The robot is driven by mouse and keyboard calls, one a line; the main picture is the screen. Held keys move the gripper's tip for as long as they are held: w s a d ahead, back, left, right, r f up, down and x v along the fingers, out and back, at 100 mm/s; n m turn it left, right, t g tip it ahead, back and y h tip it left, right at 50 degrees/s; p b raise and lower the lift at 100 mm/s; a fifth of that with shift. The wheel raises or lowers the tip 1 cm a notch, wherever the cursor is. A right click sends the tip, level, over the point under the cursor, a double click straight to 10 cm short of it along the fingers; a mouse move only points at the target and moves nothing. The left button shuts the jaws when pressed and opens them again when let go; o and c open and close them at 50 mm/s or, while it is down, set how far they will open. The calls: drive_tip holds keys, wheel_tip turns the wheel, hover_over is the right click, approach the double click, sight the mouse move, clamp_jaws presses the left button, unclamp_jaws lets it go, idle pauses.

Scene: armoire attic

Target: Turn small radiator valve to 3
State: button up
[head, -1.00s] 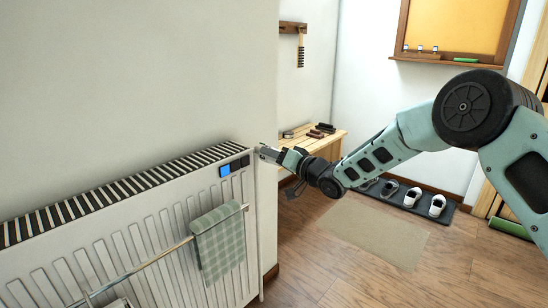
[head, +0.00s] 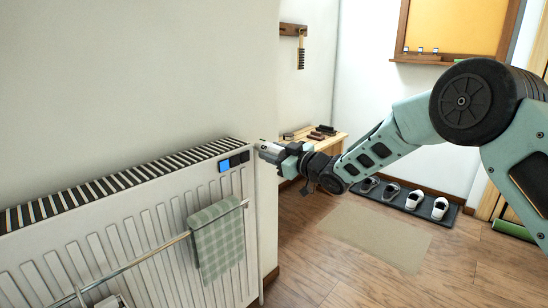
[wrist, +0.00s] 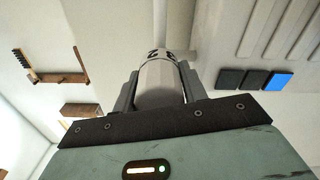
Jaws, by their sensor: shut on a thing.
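The small radiator valve (wrist: 160,84) is a pale cylinder with dark numerals around its far end, in the wrist view. It sits between the two grey fingers of my gripper (wrist: 160,93), which is shut on it. Only parts of the numerals show, so I cannot read the setting. In the head view my gripper (head: 268,151) is at the upper right corner of the white radiator (head: 150,230), and the valve is mostly hidden there.
A green checked towel (head: 218,240) hangs on a rail (head: 150,258) across the radiator front. Three small panels, one blue (head: 224,166), sit near its top corner. A wooden bench (head: 325,142) stands behind my gripper. Shoes lie on a dark mat (head: 400,204).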

drive_tip(key=n+b, duration=0.3)
drive_tip(key=n, duration=0.2)
drive_tip(key=shift+f+n, duration=0.15)
drive_tip(key=shift+n, duration=0.25)
idle(0.4)
drive_tip(key=o, duration=1)
drive_tip(key=shift+s, duration=0.1)
drive_tip(key=p+v, duration=0.3)
drive_tip(key=v, duration=1.4)
drive_tip(key=shift+s+d, duration=0.15)
drive_tip(key=shift+d, duration=0.05)
